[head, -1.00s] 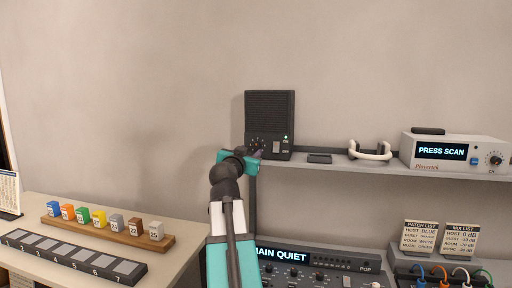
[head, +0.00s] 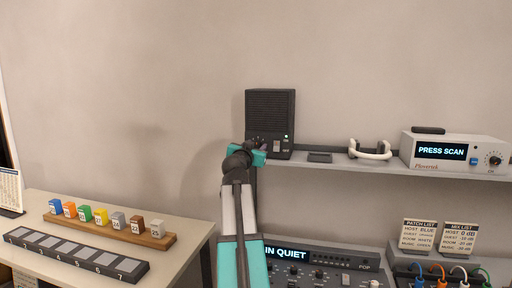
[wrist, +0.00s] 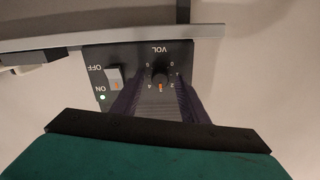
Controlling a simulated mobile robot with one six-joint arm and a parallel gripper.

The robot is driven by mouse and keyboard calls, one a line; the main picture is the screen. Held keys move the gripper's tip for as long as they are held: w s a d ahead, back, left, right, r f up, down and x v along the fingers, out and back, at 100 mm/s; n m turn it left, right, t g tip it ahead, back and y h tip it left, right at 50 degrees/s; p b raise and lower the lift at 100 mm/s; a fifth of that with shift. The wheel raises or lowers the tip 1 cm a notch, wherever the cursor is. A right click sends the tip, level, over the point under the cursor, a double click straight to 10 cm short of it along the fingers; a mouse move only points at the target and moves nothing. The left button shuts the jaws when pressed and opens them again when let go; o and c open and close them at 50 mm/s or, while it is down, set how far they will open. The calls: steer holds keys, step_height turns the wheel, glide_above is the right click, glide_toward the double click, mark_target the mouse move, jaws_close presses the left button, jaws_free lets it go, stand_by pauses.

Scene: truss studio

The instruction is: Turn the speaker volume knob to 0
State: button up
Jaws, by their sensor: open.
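The dark speaker (head: 270,108) stands on the left end of the wall shelf. Its volume knob (wrist: 159,75) shows in the wrist view, where the panel appears upside down with "VOL" above it. The knob's orange pointer points down in that picture, between the lower two marks, which look like 4 and 2. My gripper (wrist: 159,80) is open, one dark finger on each side of the knob; I cannot tell whether they touch it. In the head view my gripper (head: 262,144) is at the speaker's lower front and hides the knob.
An ON/OFF switch (wrist: 114,77) sits beside the knob, with a lit green light. The shelf (head: 340,165) also holds a small dark box (head: 320,157), a white headset (head: 369,150) and a scanner (head: 455,150). A mixer (head: 315,272) lies below.

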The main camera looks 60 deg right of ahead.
jaws_close()
